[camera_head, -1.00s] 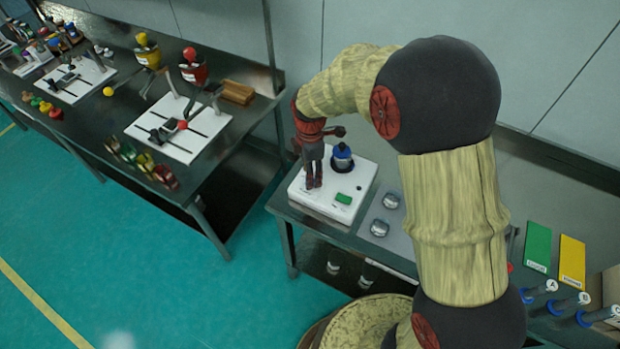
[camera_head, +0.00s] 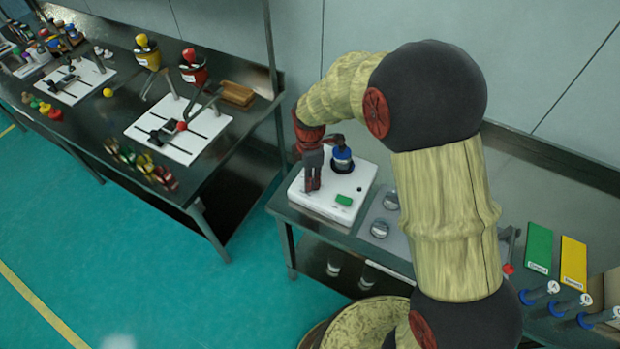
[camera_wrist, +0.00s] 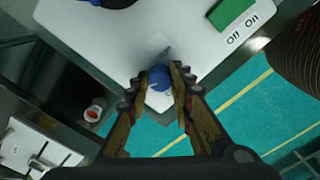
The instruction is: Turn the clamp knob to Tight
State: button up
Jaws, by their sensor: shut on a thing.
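The clamp knob (camera_wrist: 159,76) is blue and round, on the edge of the white vibrating sieve base (camera_wrist: 95,45) in the wrist view. My gripper (camera_wrist: 161,92) is shut on it, one finger on each side. In the head view my gripper (camera_head: 312,188) points down at the front left of the white base (camera_head: 325,208) and hides the knob. A blue-topped dark container (camera_head: 342,157) stands on the base behind my gripper. A green switch (camera_head: 344,200) sits at the base's front right; in the wrist view (camera_wrist: 230,12) it has On/Off lettering. I cannot read the knob's setting.
Two silver round pieces (camera_head: 379,229) lie on a grey plate right of the base. Green (camera_head: 538,248) and yellow (camera_head: 573,260) panels lie farther right, near several blue-ended cylinders. A second table (camera_head: 235,160) with other equipment stands at left, across a floor gap.

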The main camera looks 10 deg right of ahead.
grip_shut()
jog(key=shift+m, duration=0.3)
jog(key=m+p, duration=0.2)
jog(key=m, duration=0.2)
jog(key=shift+m, duration=0.3)
jog(key=m+p, duration=0.1)
jog(key=m, duration=0.5)
jog(key=shift+p, duration=0.35)
jog(key=m+p, duration=0.1)
jog(key=m, duration=0.5)
jog(key=shift+m, duration=0.4)
jog(key=m+p, duration=0.1)
jog(key=m, duration=0.5)
